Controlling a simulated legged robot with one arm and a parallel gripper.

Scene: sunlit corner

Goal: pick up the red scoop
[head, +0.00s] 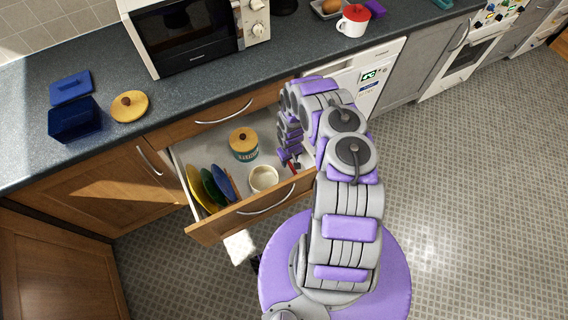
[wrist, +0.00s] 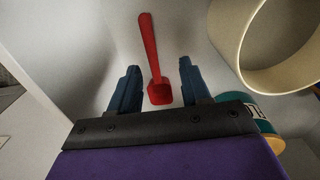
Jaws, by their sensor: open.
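The red scoop (wrist: 151,55) lies on the white floor of the open drawer (head: 209,155). In the wrist view its handle points up and its bowl sits low, between my two fingers. My gripper (wrist: 156,80) is open, with one blue finger on each side of the scoop and a gap on both sides. In the head view my gripper (head: 290,163) reaches down into the right part of the drawer, and only a bit of the red scoop (head: 293,167) shows beside it. I cannot tell whether the fingers touch the drawer floor.
A cream bowl (head: 263,179), a teal jar with a wooden lid (head: 243,145) and several upright plates (head: 213,187) share the drawer. The bowl (wrist: 263,48) and jar (wrist: 262,112) are close right of my gripper in the wrist view. The counter edge overhangs behind.

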